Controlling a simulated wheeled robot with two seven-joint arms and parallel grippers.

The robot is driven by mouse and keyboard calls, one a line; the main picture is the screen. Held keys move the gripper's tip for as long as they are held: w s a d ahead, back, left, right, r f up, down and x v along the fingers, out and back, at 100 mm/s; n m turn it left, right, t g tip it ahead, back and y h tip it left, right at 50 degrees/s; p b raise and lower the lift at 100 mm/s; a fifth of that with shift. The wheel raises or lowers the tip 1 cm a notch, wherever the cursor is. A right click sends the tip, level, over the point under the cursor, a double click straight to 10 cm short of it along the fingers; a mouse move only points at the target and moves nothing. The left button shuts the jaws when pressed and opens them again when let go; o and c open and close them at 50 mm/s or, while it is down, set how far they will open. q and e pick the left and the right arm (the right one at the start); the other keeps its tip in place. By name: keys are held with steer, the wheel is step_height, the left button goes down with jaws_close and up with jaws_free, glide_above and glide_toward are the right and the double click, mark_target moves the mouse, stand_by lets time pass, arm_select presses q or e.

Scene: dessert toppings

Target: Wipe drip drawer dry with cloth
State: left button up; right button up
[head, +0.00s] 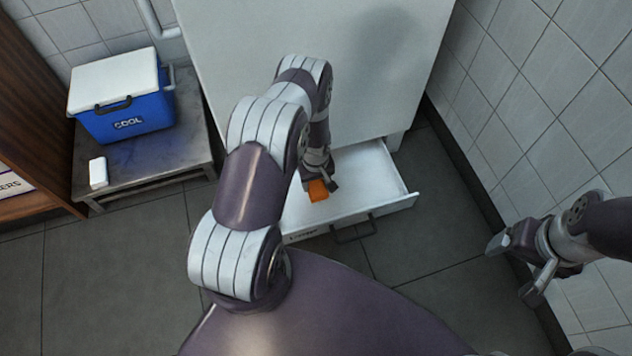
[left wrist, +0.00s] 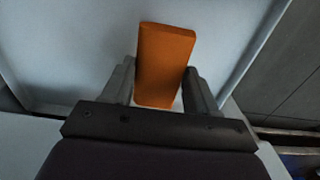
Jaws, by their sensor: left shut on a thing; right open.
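The drip drawer (head: 368,178) is pulled out below the white cabinet, with a dark handle (head: 355,232) on its front. Its pale floor also shows in the left wrist view (left wrist: 90,50). My left gripper (head: 319,184) is over the drawer, shut on an orange folded cloth (head: 318,191). In the left wrist view the cloth (left wrist: 165,62) stands between the two fingers of the left gripper (left wrist: 160,88). I cannot tell whether the cloth touches the drawer floor. My right gripper (head: 512,268) is open and empty at the right, apart from the drawer. My left arm hides the drawer's left part.
The white cabinet (head: 235,50) stands behind the drawer. A blue cool box (head: 128,122) with a white lid and a small white object (head: 98,172) sit on a low metal table (head: 150,185) at the left. A tiled wall (head: 540,110) closes the right side. The floor in front is clear.

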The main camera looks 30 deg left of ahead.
arm_select(q)
steer(key=shift+r+p, duration=0.75)
steer(key=shift+r, duration=0.55)
